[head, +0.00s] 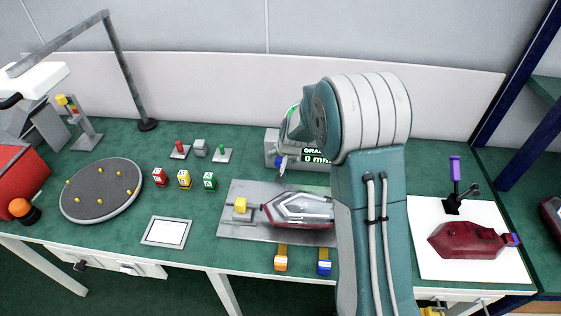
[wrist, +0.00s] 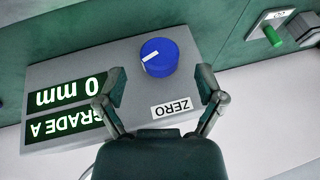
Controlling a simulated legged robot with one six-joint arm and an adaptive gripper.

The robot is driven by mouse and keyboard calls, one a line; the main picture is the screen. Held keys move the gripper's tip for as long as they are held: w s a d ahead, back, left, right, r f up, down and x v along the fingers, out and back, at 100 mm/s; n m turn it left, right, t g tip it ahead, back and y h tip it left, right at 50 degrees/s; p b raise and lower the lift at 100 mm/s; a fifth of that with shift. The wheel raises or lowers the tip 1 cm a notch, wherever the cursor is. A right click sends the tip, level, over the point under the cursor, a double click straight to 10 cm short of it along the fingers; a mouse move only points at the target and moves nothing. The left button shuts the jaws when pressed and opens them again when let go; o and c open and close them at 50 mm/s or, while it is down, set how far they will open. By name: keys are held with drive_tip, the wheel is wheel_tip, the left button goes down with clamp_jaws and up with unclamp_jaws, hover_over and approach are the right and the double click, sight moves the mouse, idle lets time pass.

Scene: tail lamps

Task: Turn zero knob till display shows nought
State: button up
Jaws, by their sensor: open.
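The grey gauge box (head: 271,148) stands at the back of the bench, partly hidden by my arm in the head view. In the wrist view, turned upside down, its blue zero knob (wrist: 158,57) with a white pointer line shows above the ZERO label (wrist: 172,108). The knob also shows in the head view (head: 281,163). The lit display (wrist: 68,92) reads 0 mm, with GRADE A on the other display (wrist: 62,128). My gripper (wrist: 160,82) is open and empty, its fingers apart on either side of the knob in the picture. I see no contact with the knob.
A metal plate (head: 236,229) with a lamp (head: 290,208) and yellow block lies in front of the box. A green button stand (wrist: 273,35) is near the knob. A red lamp (head: 467,241) lies on a white sheet at the right. A round turntable (head: 102,190) stands left.

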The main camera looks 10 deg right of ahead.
drive_tip(key=shift+x, duration=1.35)
drive_tip(key=c, duration=1.1)
drive_tip(key=shift+c, duration=0.2)
drive_tip(key=shift+a+g+h, duration=0.1)
drive_tip(key=shift+g+h, duration=0.2)
drive_tip(key=shift+h, duration=0.6)
drive_tip(key=o, duration=1.1)
drive_tip(key=shift+o, duration=0.2)
